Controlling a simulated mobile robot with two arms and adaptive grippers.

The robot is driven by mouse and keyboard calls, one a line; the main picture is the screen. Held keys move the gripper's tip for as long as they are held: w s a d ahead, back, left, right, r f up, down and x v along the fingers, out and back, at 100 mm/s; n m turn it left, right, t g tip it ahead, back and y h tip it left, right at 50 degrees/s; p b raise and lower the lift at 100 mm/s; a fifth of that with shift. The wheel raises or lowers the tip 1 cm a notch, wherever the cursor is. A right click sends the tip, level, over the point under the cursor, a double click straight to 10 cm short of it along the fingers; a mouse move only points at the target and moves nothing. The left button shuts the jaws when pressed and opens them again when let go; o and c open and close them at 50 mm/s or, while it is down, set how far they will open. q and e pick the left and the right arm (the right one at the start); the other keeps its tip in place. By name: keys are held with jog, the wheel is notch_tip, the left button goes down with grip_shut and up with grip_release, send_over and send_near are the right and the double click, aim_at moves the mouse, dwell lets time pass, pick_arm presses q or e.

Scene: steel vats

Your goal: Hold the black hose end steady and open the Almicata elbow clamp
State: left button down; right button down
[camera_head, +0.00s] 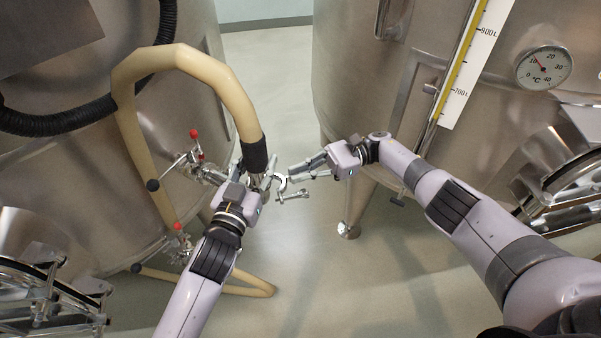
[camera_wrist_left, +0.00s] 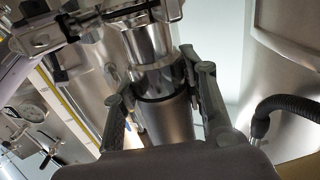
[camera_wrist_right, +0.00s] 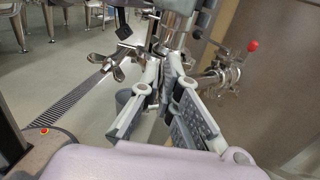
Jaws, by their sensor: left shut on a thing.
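The beige hose (camera_head: 187,60) arches down to its black end (camera_head: 255,156). My left gripper (camera_head: 254,180) is shut on this black end, whose dark cylinder (camera_wrist_left: 168,118) sits between the fingers in the left wrist view. A shiny metal fitting (camera_wrist_left: 150,48) adjoins it. The elbow clamp (camera_head: 281,186) sticks out to the right of the hose joint, with its wing nut (camera_head: 292,195) hanging out to the side; it looks swung open. The wing nut also shows in the right wrist view (camera_wrist_right: 106,66). My right gripper (camera_head: 291,172) is open and empty, its fingertips close to the clamp.
Large steel vats stand on the left (camera_head: 80,170) and right (camera_head: 350,70). Red-tipped valves (camera_head: 193,135) project from the left vat, close to my left gripper. A vat leg (camera_head: 350,215) stands below my right gripper.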

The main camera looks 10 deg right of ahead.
jog(key=c, duration=1.8)
grip_release()
jog(key=shift+r, duration=0.1)
notch_tip(320, 180, up, 10)
jog(key=shift+f, duration=0.1)
jog(key=shift+c, duration=0.6)
